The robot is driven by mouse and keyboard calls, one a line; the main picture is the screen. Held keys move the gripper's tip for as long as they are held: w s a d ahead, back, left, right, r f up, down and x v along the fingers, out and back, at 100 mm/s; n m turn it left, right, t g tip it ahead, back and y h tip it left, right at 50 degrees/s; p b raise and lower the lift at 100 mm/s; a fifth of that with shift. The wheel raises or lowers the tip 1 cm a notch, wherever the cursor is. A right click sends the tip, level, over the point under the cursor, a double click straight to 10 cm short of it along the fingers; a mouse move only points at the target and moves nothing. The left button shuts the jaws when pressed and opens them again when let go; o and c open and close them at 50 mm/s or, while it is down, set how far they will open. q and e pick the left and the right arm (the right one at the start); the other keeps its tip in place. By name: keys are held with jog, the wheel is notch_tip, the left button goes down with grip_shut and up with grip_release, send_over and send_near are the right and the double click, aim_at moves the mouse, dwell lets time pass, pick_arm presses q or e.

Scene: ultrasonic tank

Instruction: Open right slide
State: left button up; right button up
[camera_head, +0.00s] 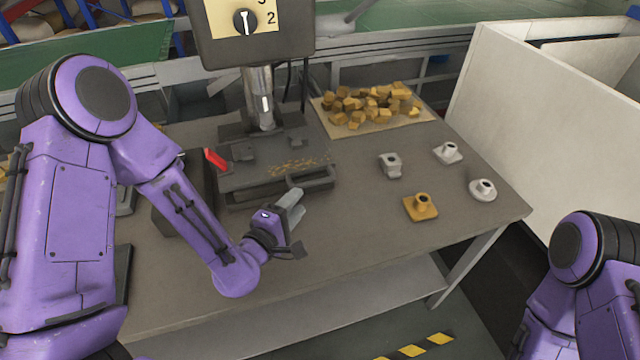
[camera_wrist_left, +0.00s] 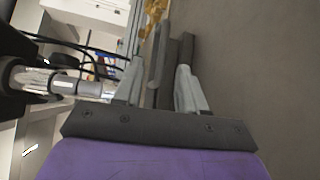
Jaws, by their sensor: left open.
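A dark grey machine with a flat bed (camera_head: 262,165) stands on the table, and a bar-shaped handle (camera_head: 312,180) juts from the bed's front right side. My left gripper (camera_head: 294,222) is open and just in front of the handle, on the near side. In the left wrist view its two grey fingers (camera_wrist_left: 158,92) stand apart, with a dark bar (camera_wrist_left: 160,55), which looks like the handle, ahead between them. I cannot tell whether they touch it. My right gripper is out of view; only part of my right arm shows at the lower right.
The table (camera_head: 350,240) is bare in front of the machine. Several metal and brass fittings (camera_head: 421,206) stand to the right. A mat with yellow blocks (camera_head: 370,105) lies at the back. A red lever (camera_head: 215,159) is left of the bed, and a white partition (camera_head: 545,110) is beyond the table's right edge.

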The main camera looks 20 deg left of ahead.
aim_at(314, 184)
pick_arm(q)
jog(key=shift+s+f, duration=0.2)
jog(key=p+x, duration=0.3)
jog(key=x, duration=0.7)
jog(key=shift+w+a, duration=0.15)
jog(key=shift+w, duration=0.05)
jog(key=shift+w+f, duration=0.2)
jog(key=shift+w, duration=0.1)
grip_shut()
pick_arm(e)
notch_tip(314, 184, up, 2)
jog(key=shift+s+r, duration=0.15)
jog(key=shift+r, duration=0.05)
